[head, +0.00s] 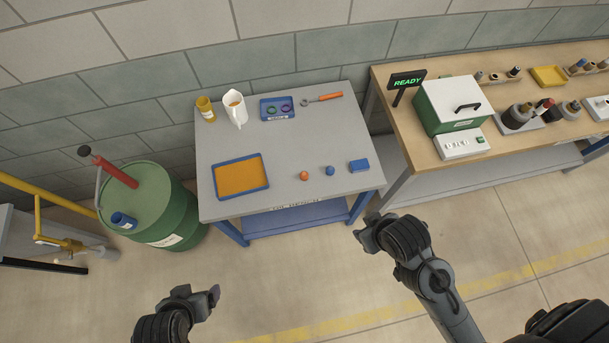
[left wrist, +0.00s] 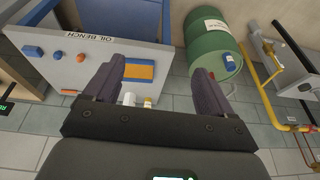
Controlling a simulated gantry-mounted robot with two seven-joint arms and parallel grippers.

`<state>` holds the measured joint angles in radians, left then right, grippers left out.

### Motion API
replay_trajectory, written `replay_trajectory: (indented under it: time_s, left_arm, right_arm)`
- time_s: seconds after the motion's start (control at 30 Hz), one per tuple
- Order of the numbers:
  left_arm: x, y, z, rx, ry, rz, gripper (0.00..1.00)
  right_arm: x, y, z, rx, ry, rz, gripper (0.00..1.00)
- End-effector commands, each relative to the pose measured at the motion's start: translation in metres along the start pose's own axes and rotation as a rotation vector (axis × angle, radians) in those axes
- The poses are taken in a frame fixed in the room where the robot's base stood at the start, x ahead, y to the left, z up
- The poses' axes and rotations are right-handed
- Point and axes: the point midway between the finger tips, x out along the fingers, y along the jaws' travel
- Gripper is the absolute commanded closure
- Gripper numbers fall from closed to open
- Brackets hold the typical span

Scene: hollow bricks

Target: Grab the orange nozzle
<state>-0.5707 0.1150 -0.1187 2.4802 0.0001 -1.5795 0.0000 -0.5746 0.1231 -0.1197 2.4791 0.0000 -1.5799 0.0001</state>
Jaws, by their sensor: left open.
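A small orange piece, which looks like the orange nozzle (head: 304,175), sits near the front edge of the grey bench. A similar small blue piece (head: 330,170) sits to its right. In the left wrist view, the orange piece (left wrist: 80,57) is left of my fingers. My left gripper (head: 200,293) is low in front of the bench, well away from the orange piece. Its two fingers are apart with nothing held, as the left wrist view (left wrist: 155,88) shows. My right gripper (head: 370,238) is in front of the bench's right corner; its fingers are unclear.
The bench (head: 270,148) also holds an orange-floored blue tray (head: 240,192), a blue block (head: 359,166), a white jug (head: 236,118), a yellow canister (head: 206,110) and an orange-handled tool (head: 322,98). A green drum (head: 165,210) stands left. The bench middle is clear.

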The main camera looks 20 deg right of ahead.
Motion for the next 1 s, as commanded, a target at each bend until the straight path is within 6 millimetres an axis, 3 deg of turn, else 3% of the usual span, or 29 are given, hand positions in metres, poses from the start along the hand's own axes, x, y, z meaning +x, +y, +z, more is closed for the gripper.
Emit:
replay_trajectory:
  time_s: [0.43,0.57,0.87,1.0]
  left_arm:
    - [0.001,-0.002,0.005,0.011,-0.012,-0.006,0.16]
    - [0.001,-0.001,0.005,0.01,-0.012,-0.005,0.32]
    - [0.002,0.002,0.005,-0.005,-0.011,0.004,0.32]
    - [0.001,0.001,-0.005,-0.021,0.039,0.003,0.32]
  right_arm:
    - [0.0,-0.002,0.002,0.003,-0.004,-0.004,0.57]
    - [0.0,-0.002,0.003,0.004,-0.005,-0.005,0.57]
    - [0.0,-0.002,0.003,0.005,-0.005,-0.006,0.57]
    - [0.0,-0.002,0.003,0.005,-0.005,-0.006,0.57]
